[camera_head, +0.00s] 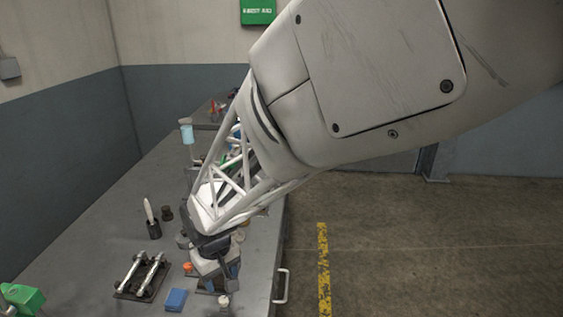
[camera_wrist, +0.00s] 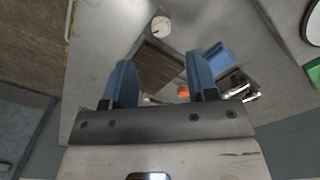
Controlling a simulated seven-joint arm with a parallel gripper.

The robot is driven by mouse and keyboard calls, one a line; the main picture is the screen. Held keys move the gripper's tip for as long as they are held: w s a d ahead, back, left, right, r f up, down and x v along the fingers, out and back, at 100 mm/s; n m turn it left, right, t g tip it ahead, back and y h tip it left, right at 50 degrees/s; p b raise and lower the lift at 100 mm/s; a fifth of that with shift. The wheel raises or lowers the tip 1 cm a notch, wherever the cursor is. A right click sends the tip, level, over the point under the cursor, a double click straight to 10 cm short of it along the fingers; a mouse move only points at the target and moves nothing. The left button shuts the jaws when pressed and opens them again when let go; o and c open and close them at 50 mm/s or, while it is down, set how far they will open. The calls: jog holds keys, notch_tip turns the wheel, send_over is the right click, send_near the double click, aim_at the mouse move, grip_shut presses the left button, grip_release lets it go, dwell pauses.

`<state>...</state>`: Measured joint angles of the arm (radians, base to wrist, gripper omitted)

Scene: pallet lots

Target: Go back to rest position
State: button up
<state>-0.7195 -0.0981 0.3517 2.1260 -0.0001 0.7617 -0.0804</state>
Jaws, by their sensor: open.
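My gripper (camera_wrist: 160,82) is open and empty in the wrist view, its two blue fingers spread apart above the workbench. Between and beyond the fingertips lies a brown slatted pallet (camera_wrist: 158,65), with a white round item (camera_wrist: 161,24) by its far end and an orange item (camera_wrist: 183,92) beside it. In the head view my gripper (camera_head: 220,283) hangs low over the bench near its right edge, and my arm hides part of the bench behind it. Whether the fingers touch anything cannot be told.
The grey workbench (camera_head: 95,235) runs along the wall. A blue block (camera_head: 176,300), a dark tray with metal rods (camera_head: 142,276), a brush in a dark holder (camera_head: 151,218) and a green object (camera_head: 22,298) stand left of my gripper. Open floor (camera_head: 420,250) lies to the right.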

jog(key=d+r+m, duration=0.1)
jog(key=d+r, duration=0.2)
jog(key=d, duration=0.4)
jog(key=d+r+m+t, duration=0.1)
jog(key=d+r+m, duration=0.1)
jog(key=d+r, duration=0.3)
jog(key=d+r+m, duration=0.1)
jog(key=d+r, duration=0.1)
jog(key=d, duration=0.6)
jog(key=s+d+r+m, duration=0.2)
jog(key=s+d, duration=0.4)
jog(key=d, duration=0.3)
jog(key=s+d+r+m+t, duration=0.1)
jog(key=s+d+r+m, duration=0.2)
jog(key=s+d, duration=0.4)
jog(key=shift+d+r+t, duration=0.3)
jog(key=shift+d+r, duration=0.15)
jog(key=shift+d, duration=0.4)
